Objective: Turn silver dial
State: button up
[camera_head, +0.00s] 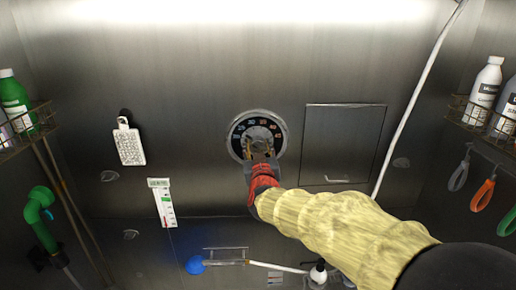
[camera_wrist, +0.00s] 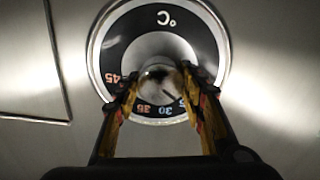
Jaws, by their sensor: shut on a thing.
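The silver dial (camera_head: 238,131) is a round thermometer-style face on the metal wall, with a silver rim and a black ring of numbers. In the wrist view the dial (camera_wrist: 163,17) shows "°C" upside down at the top and numbers such as 45 and 30 below. A round shiny knob (camera_wrist: 160,82) stands out at its centre, with a dark pointer line towards the lower right. My gripper (camera_wrist: 160,90) has one finger on each side of the knob and is shut on it. In the head view my gripper (camera_head: 262,158) covers the lower middle of the dial.
A closed panel (camera_head: 342,140) is right of the dial. A white brush-like item (camera_head: 129,146) and a white gauge (camera_head: 161,201) hang to the left.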

jog(key=shift+f, duration=0.1)
jog(key=m+b, duration=0.3)
jog(key=b, duration=0.2)
jog(key=shift+f+m, duration=0.15)
jog(key=shift+m, duration=0.25)
jog(key=m+b, duration=0.3)
jog(key=shift+m, duration=0.4)
jog(key=shift+b, duration=0.3)
jog(key=o, duration=1.1)
jog(key=shift+r, duration=0.2)
jog(key=shift+c, duration=0.2)
jog(key=shift+o, duration=0.5)
jog(key=shift+s, duration=0.15)
